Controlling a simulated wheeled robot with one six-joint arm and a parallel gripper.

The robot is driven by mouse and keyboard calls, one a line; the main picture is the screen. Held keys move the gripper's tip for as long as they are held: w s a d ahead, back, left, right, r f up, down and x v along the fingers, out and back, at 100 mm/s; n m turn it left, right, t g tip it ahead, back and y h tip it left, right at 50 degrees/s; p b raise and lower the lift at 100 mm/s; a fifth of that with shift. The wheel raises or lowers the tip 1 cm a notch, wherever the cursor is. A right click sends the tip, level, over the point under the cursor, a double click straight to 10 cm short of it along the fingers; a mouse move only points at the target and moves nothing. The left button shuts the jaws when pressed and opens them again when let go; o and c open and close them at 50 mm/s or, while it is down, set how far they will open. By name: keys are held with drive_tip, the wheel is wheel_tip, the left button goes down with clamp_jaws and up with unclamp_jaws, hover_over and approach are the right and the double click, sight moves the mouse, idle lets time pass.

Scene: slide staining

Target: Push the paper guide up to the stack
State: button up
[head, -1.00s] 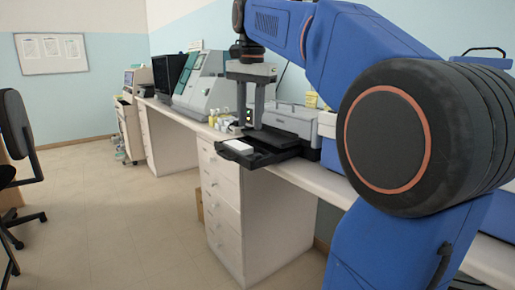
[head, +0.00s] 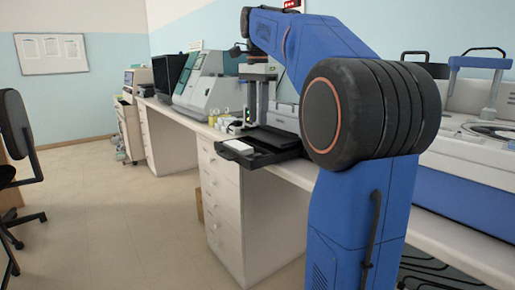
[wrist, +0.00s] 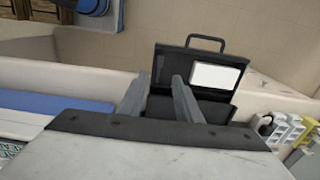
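The black paper tray (head: 262,155) sticks out of the front of the grey printer (head: 284,117). The white stack (head: 239,146) lies near its outer end. In the wrist view, the stack (wrist: 215,76) lies right of centre in the tray (wrist: 170,62), below a thin dark loop (wrist: 205,41) at the tray's end. I cannot tell for certain which part is the paper guide. My gripper (wrist: 161,80) is empty, its two grey fingers apart, left of the stack in the wrist view. In the head view my gripper (head: 262,110) is above the tray's inner part, apart from the stack.
Small bottles (head: 224,118) stand on the bench left of the printer, with an analyser (head: 203,85) beyond. A drawer cabinet (head: 232,205) supports the bench. A blue and white machine (head: 465,150) is at the right. The floor at left is clear, apart from a chair (head: 15,135).

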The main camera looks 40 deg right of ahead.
wheel_tip(320, 180, down, 11)
idle(0.4)
drive_tip(key=shift+c, duration=0.3)
clamp_jaws()
